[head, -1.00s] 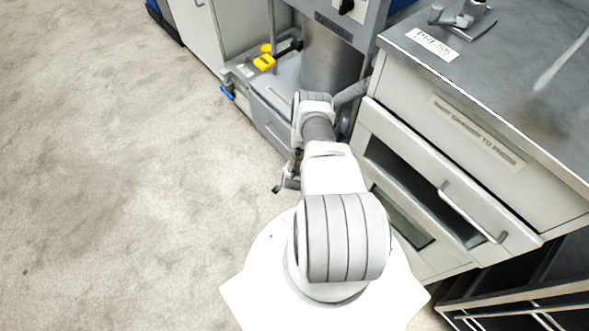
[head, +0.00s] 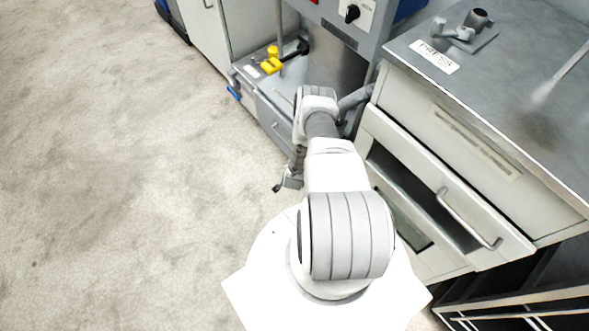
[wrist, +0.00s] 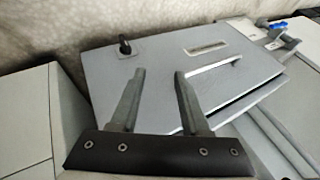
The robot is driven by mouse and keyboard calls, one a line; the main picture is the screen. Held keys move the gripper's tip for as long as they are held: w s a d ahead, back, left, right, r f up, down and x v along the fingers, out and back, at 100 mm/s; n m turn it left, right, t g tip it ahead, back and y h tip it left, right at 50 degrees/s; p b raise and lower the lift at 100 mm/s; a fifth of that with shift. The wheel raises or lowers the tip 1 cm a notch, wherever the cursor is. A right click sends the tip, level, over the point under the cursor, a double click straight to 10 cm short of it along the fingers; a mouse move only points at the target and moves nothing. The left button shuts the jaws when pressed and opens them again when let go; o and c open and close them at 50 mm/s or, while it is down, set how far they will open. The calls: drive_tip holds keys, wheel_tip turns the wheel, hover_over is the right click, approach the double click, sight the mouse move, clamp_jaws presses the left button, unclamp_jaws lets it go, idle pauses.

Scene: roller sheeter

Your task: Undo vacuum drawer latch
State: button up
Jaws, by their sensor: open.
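A grey drawer front (wrist: 150,75) fills the middle of the wrist view, with a bar handle (wrist: 213,66) and a label slot (wrist: 206,48). A small black turn-piece (wrist: 124,45), which looks like the latch, sits near its left end. My gripper (wrist: 160,73) is open and empty; its fingers overlap the panel in the picture, below the black piece. I cannot tell how far off they are. In the head view the drawer (head: 275,118) is low under the grey machine. My arm hides part of it, and the black piece does not show there.
A blue-handled part (head: 234,92) and yellow fittings (head: 271,65) are at the machine's left. A cabinet (head: 430,190) with a bar-handled drawer stands close on the right, with a metal worktop above. The floor (head: 130,180) on the left is clear.

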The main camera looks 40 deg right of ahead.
drive_tip(key=p+v, duration=0.5)
drive_tip(key=v, duration=1.2)
drive_tip(key=shift+r, duration=0.2)
